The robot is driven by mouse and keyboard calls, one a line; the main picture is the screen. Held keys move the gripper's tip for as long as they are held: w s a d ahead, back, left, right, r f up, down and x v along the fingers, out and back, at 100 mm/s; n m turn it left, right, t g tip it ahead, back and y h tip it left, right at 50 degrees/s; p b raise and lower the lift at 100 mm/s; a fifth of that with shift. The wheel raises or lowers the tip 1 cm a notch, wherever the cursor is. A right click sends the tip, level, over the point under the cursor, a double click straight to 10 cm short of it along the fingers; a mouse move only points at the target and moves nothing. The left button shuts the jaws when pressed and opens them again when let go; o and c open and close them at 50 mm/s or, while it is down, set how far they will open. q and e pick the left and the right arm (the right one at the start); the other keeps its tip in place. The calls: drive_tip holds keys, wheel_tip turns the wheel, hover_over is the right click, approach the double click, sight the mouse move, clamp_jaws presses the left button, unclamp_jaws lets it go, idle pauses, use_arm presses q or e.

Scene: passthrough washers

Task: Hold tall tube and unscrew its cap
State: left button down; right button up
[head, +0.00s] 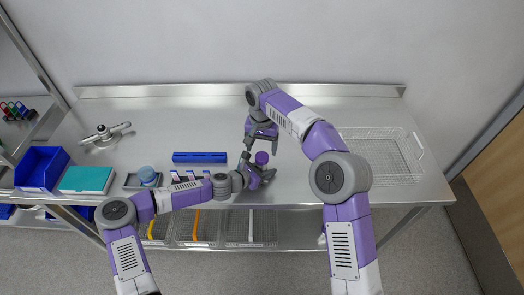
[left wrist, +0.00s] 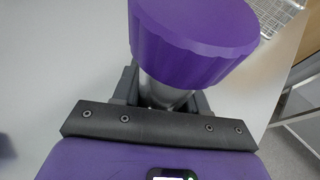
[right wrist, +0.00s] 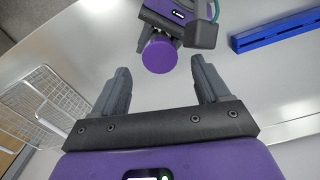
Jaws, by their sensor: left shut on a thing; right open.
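The tall tube has a ribbed purple cap (head: 262,158), which shows large in the left wrist view (left wrist: 195,40). Its grey body (left wrist: 162,94) shows just below the cap, between the fingers of my left gripper (head: 256,171). That gripper is shut on the tube under the cap. My right gripper (head: 262,145) is open and empty, its fingers pointing down just behind the cap in the head view. In the right wrist view the cap (right wrist: 160,55) lies ahead, between and beyond the two open fingers (right wrist: 158,88), not touching them. The tube's lower part is hidden.
A blue rack (head: 200,157) lies on the steel table left of the grippers. A wire basket (head: 375,155) is at the right. The table's back middle is clear.

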sight(262, 156)
wheel_tip(262, 156, up, 2)
drive_tip(key=m, duration=0.4)
drive_tip(key=shift+r, duration=0.25)
drive_tip(key=shift+r+m, duration=0.4)
drive_tip(key=shift+m, duration=0.8)
drive_tip(key=shift+f, duration=3.9)
drive_tip(key=c, duration=1.1)
drive_tip(key=n, duration=0.6)
drive_tip(key=o, duration=1.1)
drive_tip(key=shift+r, duration=0.1)
